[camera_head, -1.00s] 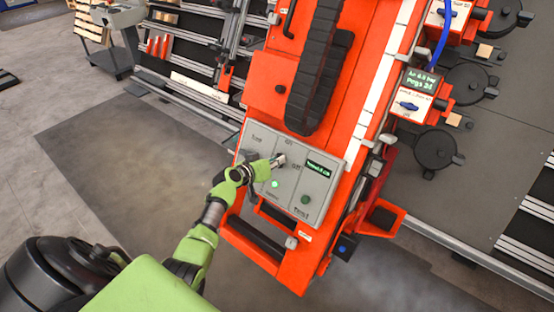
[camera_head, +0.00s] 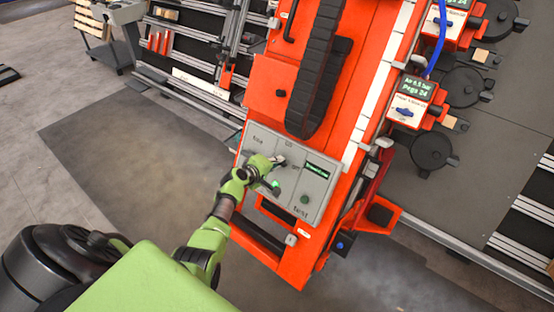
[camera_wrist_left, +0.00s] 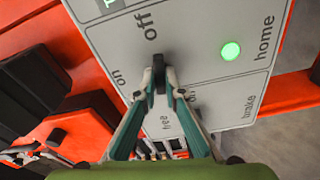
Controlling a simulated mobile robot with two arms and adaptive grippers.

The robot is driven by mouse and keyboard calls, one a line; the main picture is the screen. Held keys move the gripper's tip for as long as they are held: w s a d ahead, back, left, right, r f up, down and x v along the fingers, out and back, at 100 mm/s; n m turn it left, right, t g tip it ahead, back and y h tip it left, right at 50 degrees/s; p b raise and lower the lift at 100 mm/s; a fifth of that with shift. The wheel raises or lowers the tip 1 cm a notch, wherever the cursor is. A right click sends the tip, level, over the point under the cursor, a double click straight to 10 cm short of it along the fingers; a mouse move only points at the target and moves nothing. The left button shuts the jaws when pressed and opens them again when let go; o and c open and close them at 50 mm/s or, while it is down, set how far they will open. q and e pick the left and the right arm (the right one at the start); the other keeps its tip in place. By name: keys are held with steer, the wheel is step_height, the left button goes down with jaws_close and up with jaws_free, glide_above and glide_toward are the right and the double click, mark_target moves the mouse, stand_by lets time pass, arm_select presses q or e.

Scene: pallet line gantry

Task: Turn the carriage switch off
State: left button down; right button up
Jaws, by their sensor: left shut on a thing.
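The grey control panel (camera_head: 311,202) sits on the orange carriage (camera_head: 273,77). It carries a small lit display (camera_head: 316,172) and labels around the switch. In the left wrist view, the carriage switch (camera_wrist_left: 158,68) is a black knob gripped between my two fingers. The "off" label (camera_wrist_left: 146,20) is just above it there and the "on" label (camera_wrist_left: 118,78) is to its left. My left gripper (camera_head: 279,160) is shut on the knob and hides most of it in the head view. My right gripper is not in view.
A lit green button (camera_wrist_left: 230,51) is by the "home" label, right of the switch in the wrist view. A dark cable chain (camera_head: 317,75) runs up the carriage. Valve units with blue handles (camera_head: 404,110) and round black discs stand at right.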

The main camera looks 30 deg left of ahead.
arm_select(q)
steer(key=shift+n+p, duration=0.5)
steer(key=shift+n, duration=0.6)
steer(key=c, duration=2.1)
jaws_free()
steer(key=shift+c, duration=0.2)
steer(key=v, duration=1.2)
